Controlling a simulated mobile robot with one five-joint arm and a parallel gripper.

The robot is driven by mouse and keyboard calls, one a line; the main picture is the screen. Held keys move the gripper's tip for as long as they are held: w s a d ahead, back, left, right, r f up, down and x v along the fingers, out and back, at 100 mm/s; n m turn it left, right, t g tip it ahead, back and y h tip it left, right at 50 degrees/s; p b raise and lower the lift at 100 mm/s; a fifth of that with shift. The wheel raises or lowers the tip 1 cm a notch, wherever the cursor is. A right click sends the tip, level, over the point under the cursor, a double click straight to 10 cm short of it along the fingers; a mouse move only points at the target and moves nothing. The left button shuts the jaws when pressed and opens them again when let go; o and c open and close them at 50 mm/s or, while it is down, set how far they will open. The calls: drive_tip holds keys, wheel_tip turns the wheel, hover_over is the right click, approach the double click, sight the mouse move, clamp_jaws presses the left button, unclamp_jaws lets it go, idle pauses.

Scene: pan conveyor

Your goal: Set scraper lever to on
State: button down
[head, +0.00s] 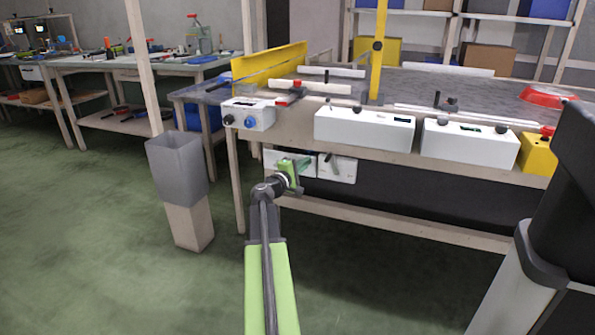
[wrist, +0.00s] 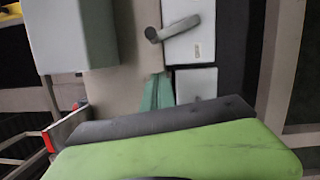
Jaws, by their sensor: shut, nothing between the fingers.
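A grey lever (wrist: 172,28) with a rounded end is mounted on a white box (wrist: 200,48) in the wrist view. It lies nearly level, slightly tilted. I see no label that says whether it is the scraper lever or which position is on. In the head view, two white boxes hang under the conveyor's front edge; the right one (head: 337,170) carries a small dark lever (head: 326,159). My gripper (head: 300,164) is shut and empty in front of the left box (head: 271,160), left of that lever. Its teal tip shows in the wrist view (wrist: 158,92), apart from the lever.
Larger white control boxes (head: 364,130) stand along the table edge above. A box with blue and dark knobs (head: 247,115) is at the left corner. A yellow post (head: 378,50) rises behind. Green floor in front is clear.

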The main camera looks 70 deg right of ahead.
drive_tip(key=s, duration=0.1)
drive_tip(key=s+d, duration=0.1)
drive_tip(key=s, duration=0.2)
drive_tip(key=shift+s+d+r+p, duration=0.1)
drive_tip(key=shift+d+r+p, duration=0.2)
drive_tip(key=shift+d, duration=0.1)
